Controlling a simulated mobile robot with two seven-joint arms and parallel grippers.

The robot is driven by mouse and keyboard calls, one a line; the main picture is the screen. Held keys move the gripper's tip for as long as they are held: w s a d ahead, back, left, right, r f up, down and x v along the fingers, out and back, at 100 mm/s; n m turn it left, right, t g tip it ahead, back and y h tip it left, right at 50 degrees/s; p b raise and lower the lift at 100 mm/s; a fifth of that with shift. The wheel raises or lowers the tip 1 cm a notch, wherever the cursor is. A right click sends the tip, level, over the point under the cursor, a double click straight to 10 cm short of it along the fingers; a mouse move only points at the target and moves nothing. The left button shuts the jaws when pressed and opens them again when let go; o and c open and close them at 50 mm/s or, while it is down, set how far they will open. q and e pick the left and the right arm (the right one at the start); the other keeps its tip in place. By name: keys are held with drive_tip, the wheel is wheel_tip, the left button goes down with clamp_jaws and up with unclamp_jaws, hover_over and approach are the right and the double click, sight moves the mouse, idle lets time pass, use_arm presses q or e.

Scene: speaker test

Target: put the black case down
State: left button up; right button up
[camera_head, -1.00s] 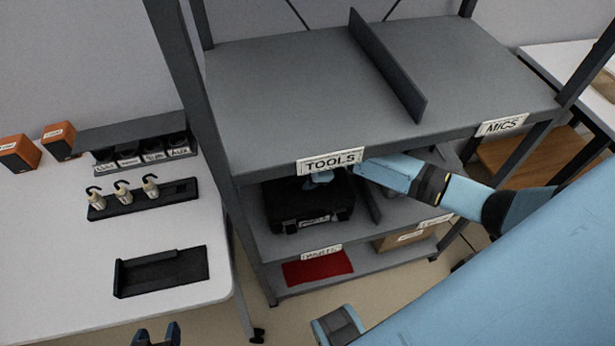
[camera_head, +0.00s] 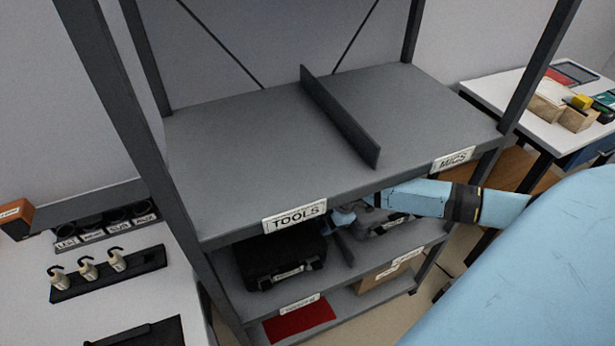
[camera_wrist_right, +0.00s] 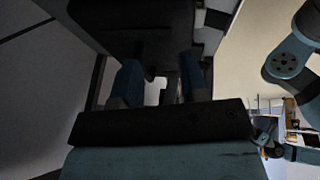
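The black case (camera_head: 285,262) lies flat on the middle shelf (camera_head: 340,272), under the TOOLS label (camera_head: 294,216). The top shelf's front edge hides its upper back part. My right gripper (camera_head: 343,217) is just right of the case and a little above it, apart from it, below the top shelf. In the right wrist view the two blue fingers (camera_wrist_right: 160,85) stand apart with nothing clearly held between them. My left gripper is not in view.
A divider and a grey case (camera_head: 385,226) are right of the black case. A red mat (camera_head: 299,322) and a cardboard box (camera_head: 385,277) are on the lowest shelf. The top shelf (camera_head: 240,150) is bare except for its divider (camera_head: 340,117). A white table stands left.

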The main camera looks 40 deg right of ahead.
drive_tip(key=shift+s+d, duration=0.1)
drive_tip(key=shift+s, duration=0.15)
drive_tip(key=s+a+f+m+t+y, duration=0.1)
drive_tip(key=s+a+m+t, duration=0.2)
drive_tip(key=a, duration=0.5)
drive_tip(key=s+a+f+m+y, duration=0.1)
drive_tip(key=s+a+f+m, duration=0.1)
drive_tip(key=s+a, duration=0.45)
drive_tip(key=s+a+r+m+t+h, duration=0.2)
drive_tip(key=s+a+r+m+t, duration=0.2)
drive_tip(key=m, duration=0.4)
drive_tip(key=shift+s+a+r+t, duration=0.4)
drive_tip(key=shift+a+r, duration=0.45)
drive_tip(key=shift+a, duration=0.15)
